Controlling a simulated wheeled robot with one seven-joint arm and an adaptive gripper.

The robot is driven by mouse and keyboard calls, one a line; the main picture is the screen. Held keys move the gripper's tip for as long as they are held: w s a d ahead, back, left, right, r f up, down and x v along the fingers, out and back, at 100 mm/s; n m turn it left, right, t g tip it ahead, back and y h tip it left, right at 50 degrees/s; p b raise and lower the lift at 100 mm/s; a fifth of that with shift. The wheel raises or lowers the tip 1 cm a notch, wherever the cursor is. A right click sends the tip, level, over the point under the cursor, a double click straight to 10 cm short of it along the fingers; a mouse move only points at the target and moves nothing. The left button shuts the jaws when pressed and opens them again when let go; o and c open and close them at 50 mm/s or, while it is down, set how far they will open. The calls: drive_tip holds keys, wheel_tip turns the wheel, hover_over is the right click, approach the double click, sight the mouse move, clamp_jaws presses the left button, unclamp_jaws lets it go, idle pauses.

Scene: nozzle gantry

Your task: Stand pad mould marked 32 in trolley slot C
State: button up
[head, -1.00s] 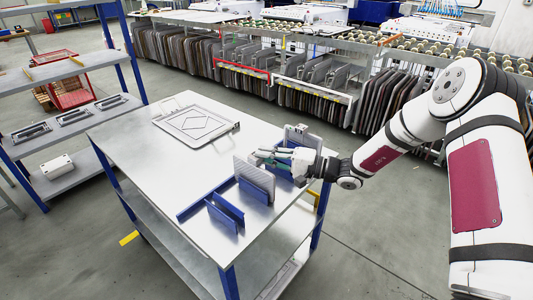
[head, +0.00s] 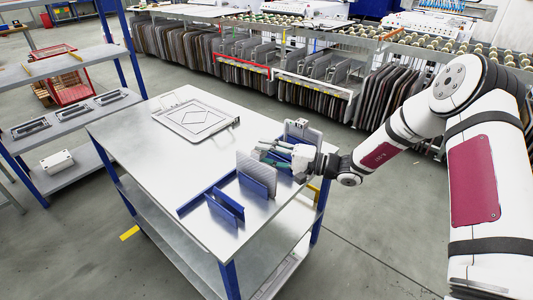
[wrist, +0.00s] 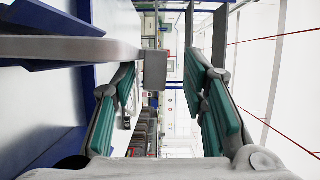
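The trolley (head: 150,140) has a steel top with blue slot dividers (head: 223,208) along its near right side. One grey pad mould (head: 256,170) stands upright among the dividers. Another grey upright plate (head: 311,135) stands behind my gripper at the right edge. My gripper (head: 268,152) is between these two plates, its green-padded fingers pointing left. In the wrist view the fingers (wrist: 165,105) are spread apart, with no object clamped between the pads. A grey bar-like edge (wrist: 65,48) runs in from the left, ending near the left finger. No number or slot letter is readable.
A flat framed plate with a diamond outline (head: 197,118) lies on the trolley's far part. A shelf unit (head: 60,90) stands at left. Racks of plates (head: 310,75) line the back. The middle of the trolley top is clear.

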drive_tip(key=v, duration=1.2)
drive_tip(key=shift+w, duration=0.1)
drive_tip(key=s+a+r+n+g+h+p, duration=0.1)
drive_tip(key=s+r+n+g+h, duration=0.2)
drive_tip(key=s+r, duration=0.5)
drive_tip(key=s+a+r+n+g+h+p, duration=0.15)
drive_tip(key=s+r+g+h, duration=0.3)
drive_tip(key=s, duration=0.65)
drive_tip(key=s+d+r+t+h, duration=0.3)
drive_tip(key=s+d+r+h, duration=0.2)
drive_tip(key=s, duration=0.3)
drive_tip(key=s+d+r+m+t+h+p, duration=0.1)
drive_tip(key=s+d+r+t+h, duration=0.2)
drive_tip(key=s+d, duration=0.4)
drive_tip(key=shift+s+d+r+h, duration=0.3)
drive_tip(key=shift+s+r+h, duration=0.6)
drive_tip(key=shift+s, duration=0.3)
drive_tip(key=shift+t, duration=0.25)
